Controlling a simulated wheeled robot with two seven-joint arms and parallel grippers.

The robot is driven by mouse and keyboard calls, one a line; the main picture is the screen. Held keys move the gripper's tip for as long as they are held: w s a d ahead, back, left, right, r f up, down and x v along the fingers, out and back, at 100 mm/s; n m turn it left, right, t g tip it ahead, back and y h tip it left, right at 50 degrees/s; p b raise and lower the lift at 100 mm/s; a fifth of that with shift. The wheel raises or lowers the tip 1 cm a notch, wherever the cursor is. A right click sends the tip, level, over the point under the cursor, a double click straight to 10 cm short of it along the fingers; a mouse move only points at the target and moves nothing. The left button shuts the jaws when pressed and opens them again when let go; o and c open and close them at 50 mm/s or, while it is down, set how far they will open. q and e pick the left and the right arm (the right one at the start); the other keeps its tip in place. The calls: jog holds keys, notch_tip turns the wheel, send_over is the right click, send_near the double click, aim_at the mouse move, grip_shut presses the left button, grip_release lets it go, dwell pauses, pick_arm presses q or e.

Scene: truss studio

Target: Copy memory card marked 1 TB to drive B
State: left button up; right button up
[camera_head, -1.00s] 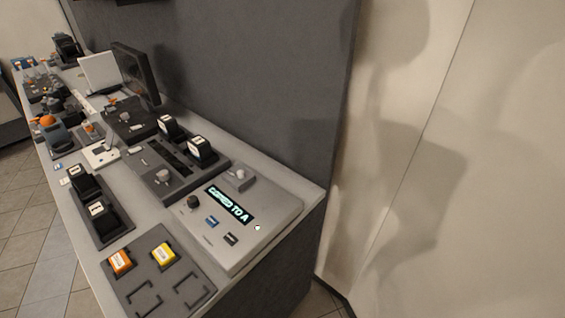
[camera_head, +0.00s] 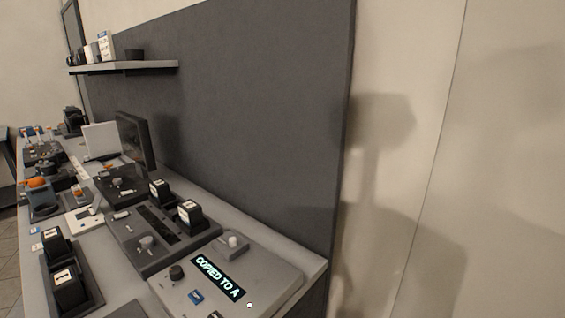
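The copying device (camera_head: 267,271) is a light grey box at the front right of the bench. Its dark display (camera_head: 218,277) reads "COPIED TO A". It has a dark knob (camera_head: 176,272), a blue piece (camera_head: 196,297) and a pale knob on a small grey block (camera_head: 233,241). No memory card marking 1 TB is readable, and I cannot tell which part is drive B. Neither of my grippers shows in the head view.
Behind the device is a dark panel (camera_head: 142,262) with two black white-labelled blocks (camera_head: 188,213). Two similar blocks (camera_head: 68,287) stand in a dark tray at left. A monitor (camera_head: 134,140) and a wall shelf (camera_head: 125,66) are farther back. A plain wall is at right.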

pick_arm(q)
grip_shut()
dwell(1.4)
